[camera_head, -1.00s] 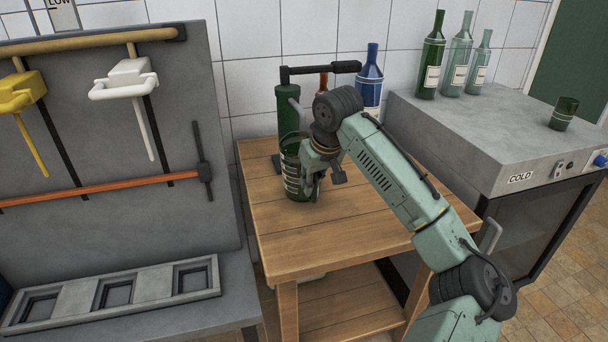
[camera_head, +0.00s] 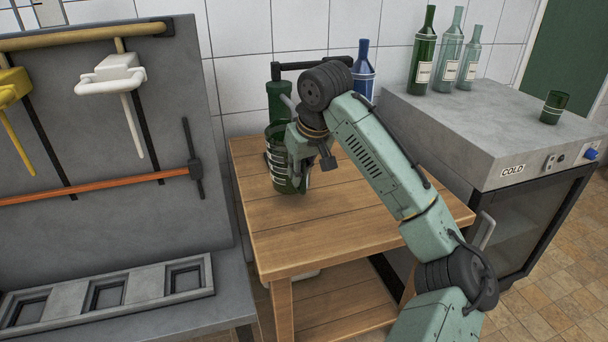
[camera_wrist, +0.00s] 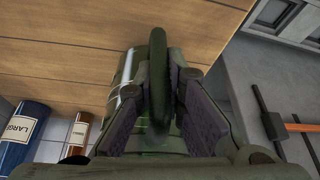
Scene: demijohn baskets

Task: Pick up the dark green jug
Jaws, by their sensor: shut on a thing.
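The dark green jug (camera_head: 280,166), with pale bands around its body, is upright at the left side of the wooden table (camera_head: 370,218). I cannot tell whether its base touches the tabletop. My gripper (camera_head: 302,176) is at the jug's right side. In the wrist view, the jug's handle (camera_wrist: 158,70) runs between the two fingers, and my gripper (camera_wrist: 160,98) is shut on it. The jug's body (camera_wrist: 125,82) shows behind the handle. The fingers hide part of the jug.
A green cylinder with a black lever (camera_head: 279,102) stands close behind the jug. A blue bottle (camera_head: 363,75) is at the table's back. Green bottles (camera_head: 423,60) and a green cup (camera_head: 554,107) stand on the grey cold cabinet (camera_head: 500,135). A grey rack board (camera_head: 110,220) is left.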

